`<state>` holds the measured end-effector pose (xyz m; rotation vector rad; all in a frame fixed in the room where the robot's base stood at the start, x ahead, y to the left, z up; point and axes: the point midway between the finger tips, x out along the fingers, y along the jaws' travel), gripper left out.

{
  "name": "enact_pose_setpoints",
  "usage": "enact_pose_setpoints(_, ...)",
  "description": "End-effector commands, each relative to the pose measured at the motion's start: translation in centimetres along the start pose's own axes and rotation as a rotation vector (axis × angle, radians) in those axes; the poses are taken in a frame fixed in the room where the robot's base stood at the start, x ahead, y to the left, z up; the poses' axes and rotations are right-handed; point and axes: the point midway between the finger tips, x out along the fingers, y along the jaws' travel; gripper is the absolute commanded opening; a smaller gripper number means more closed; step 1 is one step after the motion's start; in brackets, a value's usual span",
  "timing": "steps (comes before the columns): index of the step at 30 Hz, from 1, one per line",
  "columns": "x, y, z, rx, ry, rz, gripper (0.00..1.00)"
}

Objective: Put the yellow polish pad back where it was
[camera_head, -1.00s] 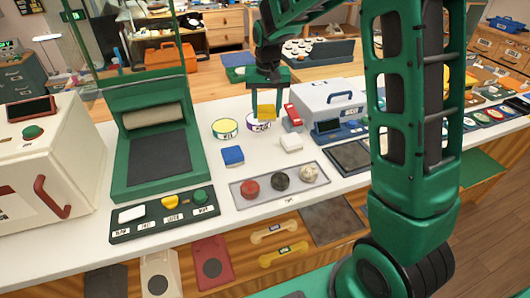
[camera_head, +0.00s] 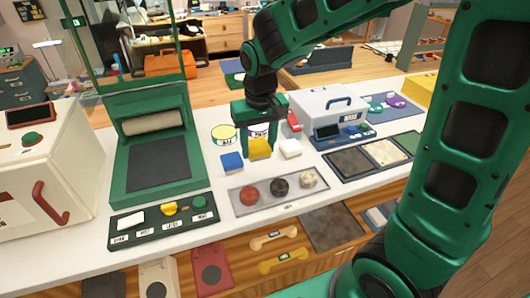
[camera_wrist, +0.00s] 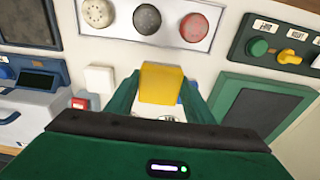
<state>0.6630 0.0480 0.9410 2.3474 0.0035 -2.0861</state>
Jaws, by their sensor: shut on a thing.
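The yellow polish pad (camera_head: 260,148) is a small yellow block between the fingers of my gripper (camera_head: 257,140). It also shows in the wrist view (camera_wrist: 161,84), between the two green fingertips (camera_wrist: 162,92). My gripper is shut on it, low over the white counter between a blue pad (camera_head: 232,161) and a white pad (camera_head: 290,148). I cannot tell whether the yellow pad touches the counter. The blue pad is mostly hidden behind a finger in the wrist view.
A grey tray with red, black and pale round pieces (camera_head: 240,206) lies in front. Two round tins stand behind, one yellow-topped (camera_head: 223,135), the other (camera_head: 257,130) partly hidden by my gripper. A red item (camera_head: 293,121) and a white-and-blue case (camera_head: 325,105) are at right.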

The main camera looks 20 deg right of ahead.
Motion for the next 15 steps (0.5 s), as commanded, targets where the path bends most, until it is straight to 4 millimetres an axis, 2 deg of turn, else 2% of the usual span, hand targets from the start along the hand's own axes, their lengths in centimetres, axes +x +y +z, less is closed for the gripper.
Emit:
enact_pose_setpoints(3,1.8,1.2,-2.0,0.004,-0.003,0.001,0.23)
enact_pose_setpoints(9,4.2,2.8,-4.8,0.002,-0.001,0.001,0.23)
enact_pose_setpoints(15,5.2,3.4,-5.8,0.000,0.000,0.000,0.23)
